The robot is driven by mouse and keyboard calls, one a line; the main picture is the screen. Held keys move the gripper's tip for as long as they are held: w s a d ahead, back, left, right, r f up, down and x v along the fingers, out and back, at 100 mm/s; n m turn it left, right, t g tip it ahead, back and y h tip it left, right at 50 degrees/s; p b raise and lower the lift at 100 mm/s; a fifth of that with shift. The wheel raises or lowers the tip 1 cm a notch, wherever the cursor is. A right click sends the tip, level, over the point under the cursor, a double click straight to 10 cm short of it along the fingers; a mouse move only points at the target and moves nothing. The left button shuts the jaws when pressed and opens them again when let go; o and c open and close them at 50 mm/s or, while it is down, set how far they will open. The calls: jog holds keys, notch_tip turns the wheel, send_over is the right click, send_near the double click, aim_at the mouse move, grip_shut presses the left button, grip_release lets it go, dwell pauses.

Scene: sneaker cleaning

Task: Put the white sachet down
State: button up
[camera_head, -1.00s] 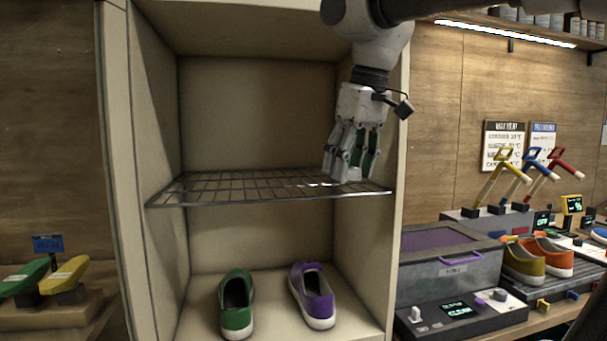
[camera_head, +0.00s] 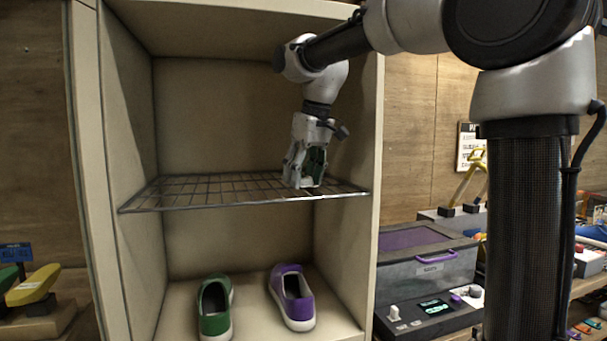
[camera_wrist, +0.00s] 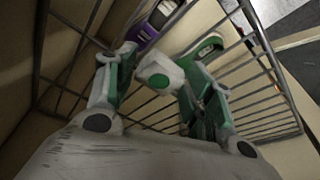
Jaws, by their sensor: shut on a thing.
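My gripper (camera_head: 303,182) points down just over the right part of the wire rack (camera_head: 215,190) in the open cabinet. In the wrist view my gripper (camera_wrist: 160,62) is shut on the white sachet (camera_wrist: 154,68), which has a green round mark and sits between the two green-and-white fingers. The wire rack (camera_wrist: 72,60) lies beneath it. I cannot tell whether the sachet touches the rack. In the head view the fingers mostly hide the sachet.
A green shoe (camera_head: 214,310) and a purple shoe (camera_head: 292,298) stand on the cabinet floor below the rack. The rack's left part is bare. The cabinet's right wall (camera_head: 362,200) is close to my gripper. A grey box with a purple lid (camera_head: 425,262) stands outside, to the right.

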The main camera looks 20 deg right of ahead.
jog(key=shift+f, duration=0.1)
jog(key=o, duration=0.9)
